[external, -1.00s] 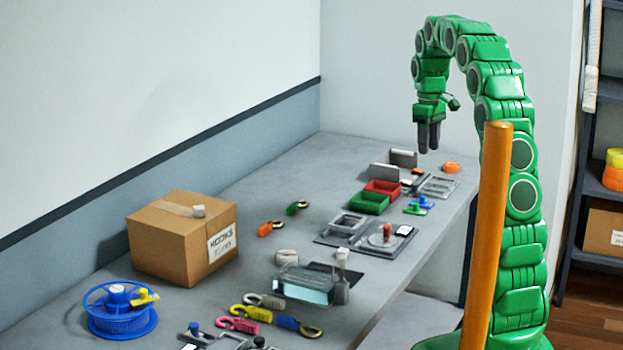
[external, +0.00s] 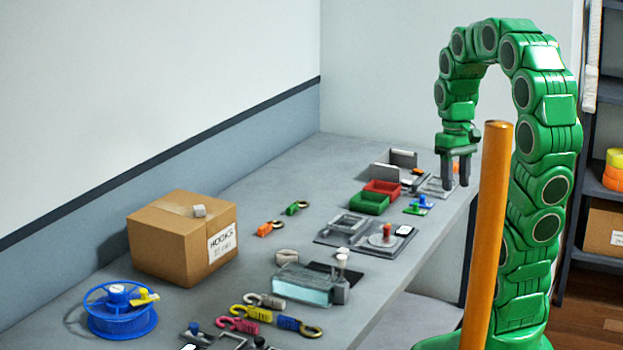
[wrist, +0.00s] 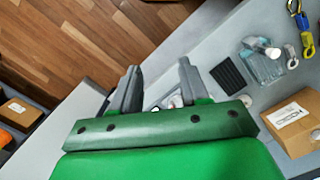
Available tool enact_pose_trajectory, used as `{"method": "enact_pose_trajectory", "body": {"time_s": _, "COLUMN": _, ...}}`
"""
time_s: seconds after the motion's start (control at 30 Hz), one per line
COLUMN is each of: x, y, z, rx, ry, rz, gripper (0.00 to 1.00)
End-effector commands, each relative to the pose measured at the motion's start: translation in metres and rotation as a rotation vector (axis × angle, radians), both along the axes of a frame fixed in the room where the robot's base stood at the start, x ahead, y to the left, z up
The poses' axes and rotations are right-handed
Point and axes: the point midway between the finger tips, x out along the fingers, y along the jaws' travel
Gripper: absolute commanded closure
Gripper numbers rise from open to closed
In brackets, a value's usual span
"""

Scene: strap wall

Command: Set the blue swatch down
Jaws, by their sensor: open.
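My gripper (external: 456,184) is open over the far right end of the grey bench, near its edge. In the wrist view the two dark fingers (wrist: 158,68) stand apart with nothing visible between them. I cannot clearly make out a blue swatch. A small blue piece (external: 422,201) sits with a green one on the bench, left of and nearer than my gripper. A blue strap piece with a brass hook (external: 289,323) lies at the front among other coloured hooks. Which of these, if either, is the swatch I cannot tell.
A red tray (external: 382,187) and a green tray (external: 369,203) sit left of my gripper. A cardboard box (external: 180,240) and a blue spool (external: 121,318) stand further left. An orange post (external: 487,240) rises by my arm.

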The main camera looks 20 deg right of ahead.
Motion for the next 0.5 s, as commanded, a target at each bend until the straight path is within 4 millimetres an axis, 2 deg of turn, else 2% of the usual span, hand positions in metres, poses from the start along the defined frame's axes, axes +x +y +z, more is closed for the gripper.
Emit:
{"method": "enact_pose_trajectory", "body": {"time_s": 0.03, "x": -0.016, "y": 0.002, "z": -0.003, "rx": -0.003, "ry": 0.005, "rz": -0.014, "gripper": 0.55}}
{"method": "enact_pose_trajectory", "body": {"time_s": 0.3, "x": -0.088, "y": 0.009, "z": -0.021, "rx": -0.019, "ry": 0.019, "rz": -0.106, "gripper": 0.55}}
{"method": "enact_pose_trajectory", "body": {"time_s": 0.5, "x": -0.131, "y": 0.009, "z": -0.036, "rx": -0.037, "ry": 0.019, "rz": -0.172, "gripper": 0.55}}
